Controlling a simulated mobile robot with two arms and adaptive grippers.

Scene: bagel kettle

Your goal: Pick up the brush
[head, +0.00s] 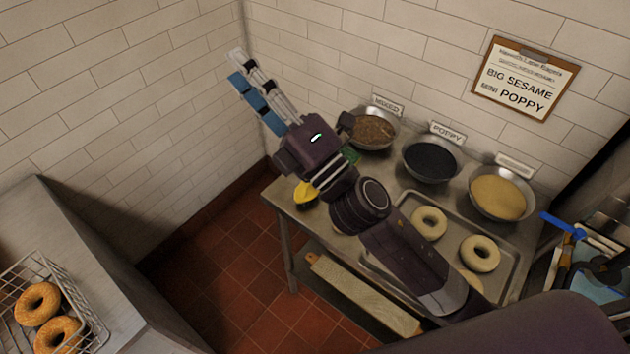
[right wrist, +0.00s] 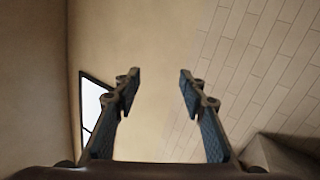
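I cannot make out the brush for certain in either view. A small yellow object (head: 306,193) lies at the left end of the metal table (head: 285,205), partly behind my right wrist; I cannot tell what it is. My right gripper (head: 238,68) is raised above the table's left end, in front of the tiled wall. In the right wrist view its two fingers (right wrist: 159,73) stand apart with nothing between them, pointing at walls. My left gripper is in neither view.
Bowls of mixed seeds (head: 374,131), poppy (head: 432,162) and sesame (head: 498,196) line the table's back. A tray (head: 522,243) of pale bagels lies in front, partly behind my right arm. A blue handle (head: 562,225) sticks out at the right. A wire basket (head: 92,322) holds browned bagels at lower left.

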